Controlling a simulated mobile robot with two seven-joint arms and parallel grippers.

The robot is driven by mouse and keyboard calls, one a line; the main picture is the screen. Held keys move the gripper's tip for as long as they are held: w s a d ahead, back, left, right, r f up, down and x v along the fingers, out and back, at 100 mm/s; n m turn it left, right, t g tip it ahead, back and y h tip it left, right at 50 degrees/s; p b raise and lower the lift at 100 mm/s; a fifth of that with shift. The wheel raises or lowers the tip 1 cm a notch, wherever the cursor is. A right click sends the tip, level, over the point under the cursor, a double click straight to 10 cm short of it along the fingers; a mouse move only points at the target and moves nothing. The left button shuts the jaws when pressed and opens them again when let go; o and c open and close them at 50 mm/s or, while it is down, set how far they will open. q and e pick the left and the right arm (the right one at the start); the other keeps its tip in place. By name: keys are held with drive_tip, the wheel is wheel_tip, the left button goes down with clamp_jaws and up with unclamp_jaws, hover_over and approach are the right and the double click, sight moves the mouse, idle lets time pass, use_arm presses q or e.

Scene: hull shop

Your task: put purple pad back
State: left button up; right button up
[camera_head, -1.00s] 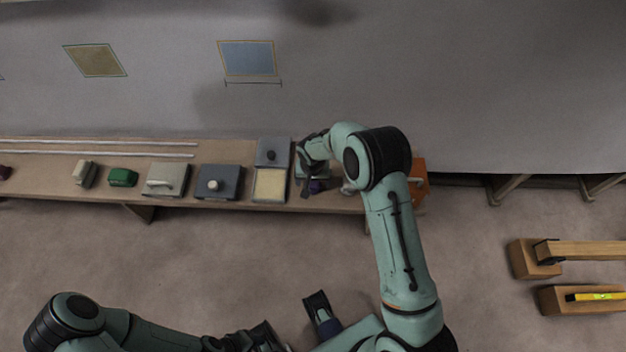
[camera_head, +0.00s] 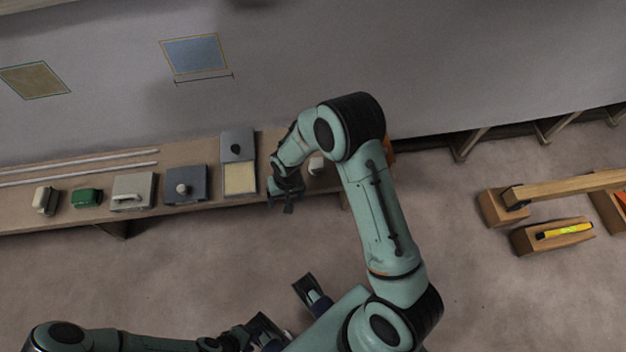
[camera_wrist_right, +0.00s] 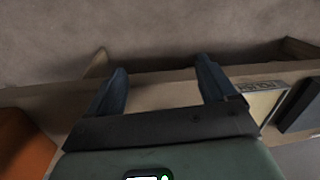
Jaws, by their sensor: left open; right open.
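I cannot make out a purple pad in either view now. My right gripper (camera_head: 284,196) hangs at the front edge of the wall bench (camera_head: 212,206), right of the cream-topped panel (camera_head: 240,179). In the right wrist view my right gripper (camera_wrist_right: 160,86) is open, its two dark blue fingers apart with nothing between them but bench edge and floor. My left gripper (camera_head: 286,312) is low in the head view, its fingers apart, with no object visible in it.
The bench holds a beige block (camera_head: 45,201), green block (camera_head: 87,198), pale handled block (camera_head: 133,192), dark knobbed slab (camera_head: 181,190) and small white thing (camera_head: 316,166). An orange box (camera_wrist_right: 22,143) shows in the wrist view. Timber beams (camera_head: 560,190) lie right.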

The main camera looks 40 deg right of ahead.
drive_tip(key=s+a+f+y, duration=0.1)
drive_tip(key=s+a+f, duration=0.1)
drive_tip(key=s, duration=0.6)
drive_tip(key=s+a+f+g, duration=0.1)
drive_tip(key=s+a+f, duration=0.2)
drive_tip(key=s+f, duration=0.2)
drive_tip(key=s+a+f+y, duration=0.1)
drive_tip(key=s+a+f, duration=0.2)
drive_tip(key=s, duration=0.8)
drive_tip(key=shift+s+f+n+y, duration=0.2)
drive_tip(key=shift+f+n+y, duration=0.1)
drive_tip(key=shift+f+n, duration=0.1)
drive_tip(key=shift+a, duration=0.1)
use_arm(q)
wheel_tip(320, 180, up, 8)
drive_tip(key=w+p, duration=0.2)
drive_tip(key=p, duration=0.5)
drive_tip(key=shift+w+f, duration=0.15)
use_arm(e)
wheel_tip(320, 180, up, 8)
drive_tip(key=w, duration=0.2)
drive_tip(key=shift+w+f, duration=0.15)
drive_tip(key=shift+w, duration=0.05)
use_arm(q)
drive_tip(key=shift+w, duration=0.1)
use_arm(e)
drive_tip(key=shift+w, duration=0.1)
